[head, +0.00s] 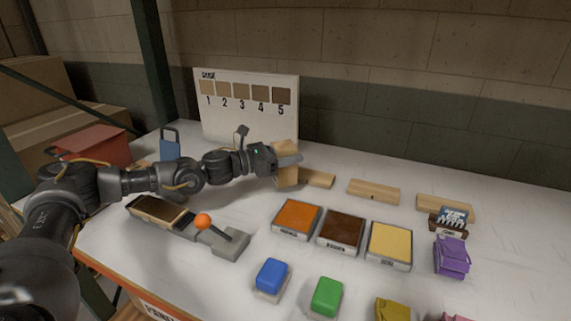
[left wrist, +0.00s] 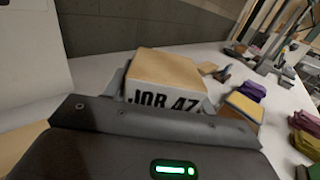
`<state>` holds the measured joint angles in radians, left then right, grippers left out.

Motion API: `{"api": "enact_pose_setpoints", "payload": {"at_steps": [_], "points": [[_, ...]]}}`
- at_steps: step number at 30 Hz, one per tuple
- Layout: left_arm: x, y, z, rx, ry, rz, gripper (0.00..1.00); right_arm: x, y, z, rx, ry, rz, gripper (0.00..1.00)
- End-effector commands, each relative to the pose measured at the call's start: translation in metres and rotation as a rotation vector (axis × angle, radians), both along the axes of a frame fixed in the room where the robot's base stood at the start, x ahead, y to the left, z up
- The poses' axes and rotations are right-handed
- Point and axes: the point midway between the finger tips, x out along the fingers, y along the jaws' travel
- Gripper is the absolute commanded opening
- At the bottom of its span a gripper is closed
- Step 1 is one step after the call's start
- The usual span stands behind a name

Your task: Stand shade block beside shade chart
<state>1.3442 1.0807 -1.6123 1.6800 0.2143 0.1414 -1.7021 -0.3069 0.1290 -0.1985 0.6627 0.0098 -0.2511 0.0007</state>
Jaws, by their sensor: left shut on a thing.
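The shade chart (head: 247,124) is a white board standing at the back of the table. It shows brown swatches numbered 1 to 5, and a pale panel shows at the left of the left wrist view. My left gripper (head: 287,160) is shut on the tan shade block (head: 286,178), upright near the chart's lower right corner. In the left wrist view the block (left wrist: 166,70) has a tan top and a white face with dark lettering, partly hidden by my gripper. I cannot tell whether its base touches the table. My right gripper is not in view.
Tan wooden blocks (head: 373,191) lie in a row right of the held block. Orange (head: 297,216), dark brown (head: 341,229) and yellow (head: 389,244) trays sit in front. A lever with an orange knob (head: 203,221) stands at left. Blue (head: 272,275) and green (head: 327,296) blocks are nearer.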

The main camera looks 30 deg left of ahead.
Motion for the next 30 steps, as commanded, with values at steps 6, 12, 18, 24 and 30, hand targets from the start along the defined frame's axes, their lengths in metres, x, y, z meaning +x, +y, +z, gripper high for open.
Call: {"api": "enact_pose_setpoints", "payload": {"at_steps": [6,12,18,24,30], "points": [[0.003,0.007,-0.009,0.001,0.001,0.002,0.25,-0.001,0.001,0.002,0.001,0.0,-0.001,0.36],[0.003,0.008,-0.036,0.001,0.001,0.0,0.25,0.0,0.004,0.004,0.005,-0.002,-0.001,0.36],[0.003,0.008,-0.039,0.0,-0.003,0.0,0.25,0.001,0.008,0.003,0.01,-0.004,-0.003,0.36],[0.003,0.008,-0.042,0.0,-0.001,0.0,0.25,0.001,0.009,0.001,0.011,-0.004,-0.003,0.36],[0.003,0.008,-0.043,0.001,0.0,0.0,0.73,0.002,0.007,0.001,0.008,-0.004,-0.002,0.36]]}}
